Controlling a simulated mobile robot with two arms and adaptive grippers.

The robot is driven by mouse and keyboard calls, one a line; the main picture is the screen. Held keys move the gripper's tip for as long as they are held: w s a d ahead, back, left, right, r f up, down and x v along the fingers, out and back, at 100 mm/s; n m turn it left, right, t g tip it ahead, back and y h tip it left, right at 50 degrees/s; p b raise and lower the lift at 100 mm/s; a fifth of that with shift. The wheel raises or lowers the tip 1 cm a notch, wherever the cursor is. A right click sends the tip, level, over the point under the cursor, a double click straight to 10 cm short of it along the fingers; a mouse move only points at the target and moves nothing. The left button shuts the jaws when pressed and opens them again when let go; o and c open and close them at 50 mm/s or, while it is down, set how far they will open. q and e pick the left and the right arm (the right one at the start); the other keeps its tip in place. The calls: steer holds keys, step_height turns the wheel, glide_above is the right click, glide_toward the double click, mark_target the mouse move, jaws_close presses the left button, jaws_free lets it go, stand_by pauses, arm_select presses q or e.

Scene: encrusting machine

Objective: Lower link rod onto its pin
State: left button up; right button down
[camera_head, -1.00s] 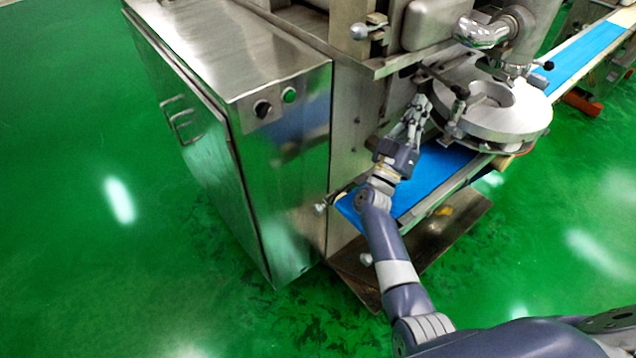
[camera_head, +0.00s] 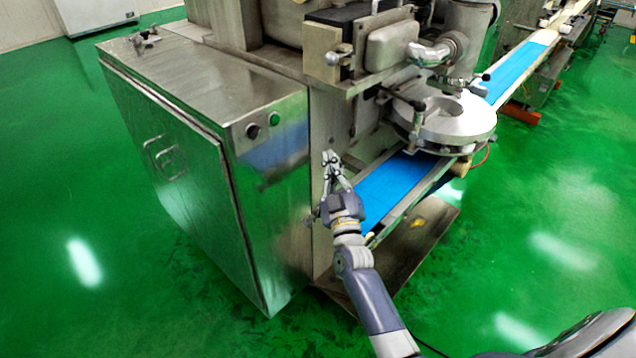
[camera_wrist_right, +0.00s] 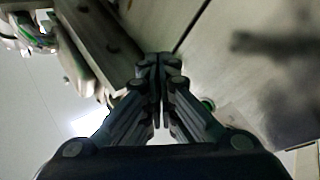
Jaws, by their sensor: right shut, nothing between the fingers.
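The round metal housing (camera_head: 455,122) of the encrusting machine sits above the blue belt. A thin dark rod (camera_head: 400,98) shows at its left edge and looks like the link rod; it is small, and I cannot tell how it meets a pin. My right gripper (camera_head: 331,160) is left of the housing and lower, in front of the machine's steel side, apart from the rod. In the right wrist view my right gripper (camera_wrist_right: 160,62) has its fingers together with nothing between them. Neither rod nor pin can be made out clearly there. My left gripper is out of view.
A steel cabinet (camera_head: 170,125) with a handle and buttons stands to the left. The blue conveyor belt (camera_head: 385,190) runs under the housing, with a metal plate (camera_head: 415,245) below it. Green floor is open left and right.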

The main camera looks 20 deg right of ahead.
steer(key=shift+s+a+f+n+g+y, duration=0.15)
steer(key=shift+s+a+f+n+y, duration=0.1)
steer(key=shift+a+f+y, duration=0.25)
steer(key=shift+s+a+f+n+g+y, duration=0.2)
steer(key=shift+a+f+y, duration=0.15)
steer(key=shift+a+y, duration=0.3)
steer(key=shift+s+a+f+n+g+y, duration=0.15)
steer(key=shift+a+f+n+y, duration=0.1)
steer(key=shift+a+f+y, duration=0.25)
steer(key=shift+a, duration=0.15)
